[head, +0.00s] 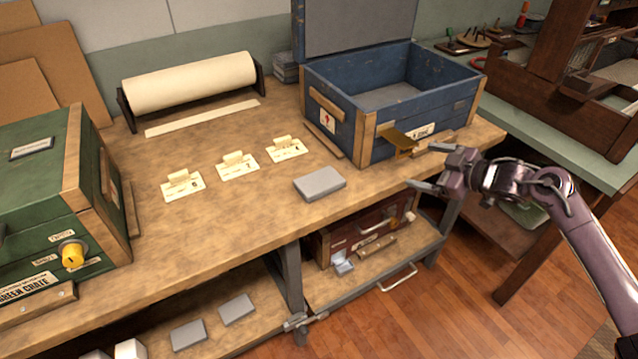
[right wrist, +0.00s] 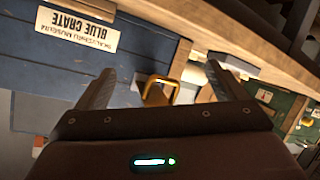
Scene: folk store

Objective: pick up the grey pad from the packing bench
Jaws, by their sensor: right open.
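A grey pad (head: 320,184) lies flat on the wooden packing bench (head: 240,213), near its front edge and in front of the blue crate. My right gripper (head: 428,168) is open and empty, to the right of the pad, at the bench's front right edge. It is apart from the pad. In the right wrist view the open fingers (right wrist: 160,88) point toward the blue crate's front, with its label and brass latch beyond them. My left gripper is not in view.
The open blue crate (head: 345,135) stands behind the pad, its brass latch (head: 398,140) jutting forward. A green crate (head: 45,205) is at left, a paper roll (head: 190,82) at the back. Small cards lie left of the pad. More grey pads (head: 188,334) lie on the lower shelf.

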